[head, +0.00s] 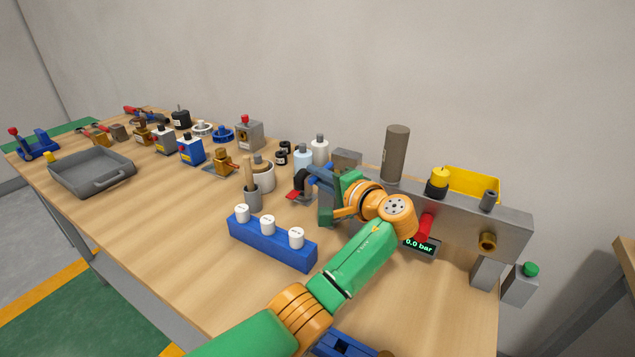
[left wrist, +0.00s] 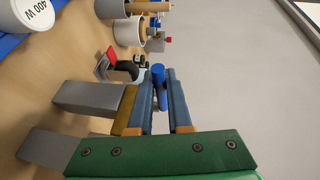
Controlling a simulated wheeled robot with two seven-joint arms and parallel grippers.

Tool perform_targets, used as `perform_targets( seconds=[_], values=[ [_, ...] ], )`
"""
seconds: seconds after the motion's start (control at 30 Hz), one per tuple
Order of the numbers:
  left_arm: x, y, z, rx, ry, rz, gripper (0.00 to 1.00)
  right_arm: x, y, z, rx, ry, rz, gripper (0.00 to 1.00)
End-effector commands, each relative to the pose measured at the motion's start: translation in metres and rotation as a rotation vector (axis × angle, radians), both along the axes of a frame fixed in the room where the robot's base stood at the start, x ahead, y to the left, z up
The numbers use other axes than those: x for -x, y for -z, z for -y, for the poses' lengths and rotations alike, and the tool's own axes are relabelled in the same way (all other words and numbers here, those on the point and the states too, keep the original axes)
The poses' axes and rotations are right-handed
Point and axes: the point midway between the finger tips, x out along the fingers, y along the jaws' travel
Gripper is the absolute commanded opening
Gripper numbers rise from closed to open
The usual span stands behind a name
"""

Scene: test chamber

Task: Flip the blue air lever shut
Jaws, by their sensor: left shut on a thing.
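The blue air lever (left wrist: 158,76) shows as a short blue rod between the two fingers of my left gripper (left wrist: 163,90) in the left wrist view. My left gripper (head: 318,180) is shut on it, at the left end of the grey manifold block (head: 462,222) in the head view. There the fingers and wrist hide most of the lever and its base. A small display (head: 419,246) on the manifold's front reads 0.0 bar. My right gripper is not in view.
A red handle (head: 424,226) and a brass port (head: 487,241) are on the manifold's front. A black part with a red tab (head: 296,192) stands just left of my gripper. A blue block with white weights (head: 270,247) lies nearer. Bare wood lies left of it.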

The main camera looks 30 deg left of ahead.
Motion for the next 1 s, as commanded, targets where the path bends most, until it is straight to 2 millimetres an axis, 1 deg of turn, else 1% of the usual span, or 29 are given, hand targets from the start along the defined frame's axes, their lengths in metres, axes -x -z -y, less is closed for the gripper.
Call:
perform_targets(
  seconds=[0.03, 0.17, 0.6, 0.63, 0.67, 0.7, 0.73, 1.0],
  values=[
    [-0.0005, 0.0023, 0.0005, 0.001, -0.006, -0.002, 0.0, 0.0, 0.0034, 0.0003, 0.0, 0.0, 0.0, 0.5],
    [-0.0011, 0.0016, -0.0002, 0.002, -0.022, -0.002, 0.0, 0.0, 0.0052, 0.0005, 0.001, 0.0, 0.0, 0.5],
    [-0.0012, 0.0008, -0.0009, 0.002, -0.029, -0.002, 0.0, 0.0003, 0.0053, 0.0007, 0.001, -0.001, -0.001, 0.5],
    [-0.0012, 0.0008, -0.0009, 0.002, -0.029, -0.002, 0.22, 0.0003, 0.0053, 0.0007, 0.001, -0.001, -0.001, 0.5],
    [-0.0011, 0.0009, -0.0009, 0.002, -0.029, -0.002, 0.3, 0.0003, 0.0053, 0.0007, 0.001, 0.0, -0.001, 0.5],
    [-0.0012, 0.0008, -0.0009, 0.002, -0.029, -0.002, 0.41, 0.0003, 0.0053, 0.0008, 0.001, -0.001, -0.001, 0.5],
    [-0.0012, 0.0007, -0.0009, 0.002, -0.029, -0.002, 0.47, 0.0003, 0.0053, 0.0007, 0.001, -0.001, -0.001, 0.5],
    [-0.0013, 0.0004, -0.0004, 0.002, -0.027, -0.001, 0.47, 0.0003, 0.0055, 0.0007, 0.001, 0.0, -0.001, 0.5]
  ],
)
